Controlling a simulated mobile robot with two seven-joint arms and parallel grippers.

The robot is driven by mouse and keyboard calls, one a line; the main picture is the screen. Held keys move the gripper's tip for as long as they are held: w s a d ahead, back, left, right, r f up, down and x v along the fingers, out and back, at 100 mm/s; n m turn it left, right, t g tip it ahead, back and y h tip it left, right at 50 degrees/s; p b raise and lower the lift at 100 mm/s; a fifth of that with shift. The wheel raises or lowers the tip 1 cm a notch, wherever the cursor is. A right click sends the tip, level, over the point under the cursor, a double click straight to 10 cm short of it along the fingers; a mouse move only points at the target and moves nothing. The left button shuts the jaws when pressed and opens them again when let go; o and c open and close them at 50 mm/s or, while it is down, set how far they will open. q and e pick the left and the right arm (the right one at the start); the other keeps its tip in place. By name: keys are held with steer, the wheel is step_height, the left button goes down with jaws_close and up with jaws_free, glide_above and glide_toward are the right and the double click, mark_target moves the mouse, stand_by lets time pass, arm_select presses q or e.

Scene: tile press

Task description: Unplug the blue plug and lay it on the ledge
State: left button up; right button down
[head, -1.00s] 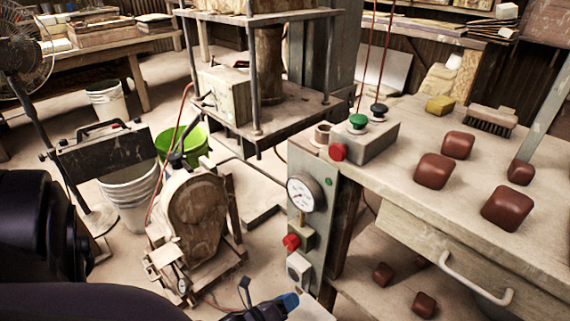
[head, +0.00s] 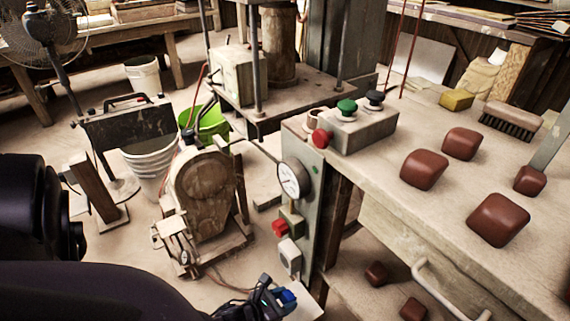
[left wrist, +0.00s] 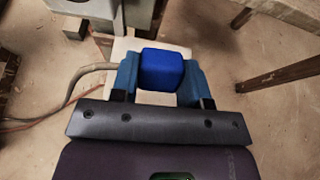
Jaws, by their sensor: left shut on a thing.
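The blue plug (left wrist: 162,70) is between the two blue fingers of my left gripper (left wrist: 162,82) in the left wrist view, and the gripper is shut on it. In the head view the plug (head: 288,297) and my left gripper (head: 274,300) show at the bottom, below the pale socket box (head: 289,255) on the press panel and apart from it. A pale ledge (head: 309,304) lies just right of the plug; in the wrist view a pale surface (left wrist: 124,48) shows behind and under it. Whether the plug touches this surface I cannot tell. My right gripper is not in view.
The grey panel carries a gauge (head: 294,179) and a red knob (head: 280,227). A worktable (head: 385,155) with brown blocks stands right. A wooden-faced machine (head: 205,185) stands left on the floor. Cables (left wrist: 90,78) run left of the gripper.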

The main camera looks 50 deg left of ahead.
arm_select(q)
steer(key=shift+d+f+m, duration=0.1)
steer(key=shift+f+m, duration=0.05)
steer(key=shift+m, duration=0.15)
steer(key=shift+s+f+b, duration=0.2)
steer(key=shift+f+b, duration=1.1)
steer(key=shift+f, duration=0.3)
steer(key=shift+f+b, duration=0.5)
steer(key=shift+f, duration=0.05)
steer(key=shift+w+f+b, duration=0.15)
steer(key=shift+f+b, duration=0.15)
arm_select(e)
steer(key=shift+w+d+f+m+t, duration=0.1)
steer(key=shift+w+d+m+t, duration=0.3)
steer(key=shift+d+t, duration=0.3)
arm_select(q)
steer(key=shift+w, duration=0.1)
steer(key=o, duration=1.3)
steer(key=shift+r, duration=0.1)
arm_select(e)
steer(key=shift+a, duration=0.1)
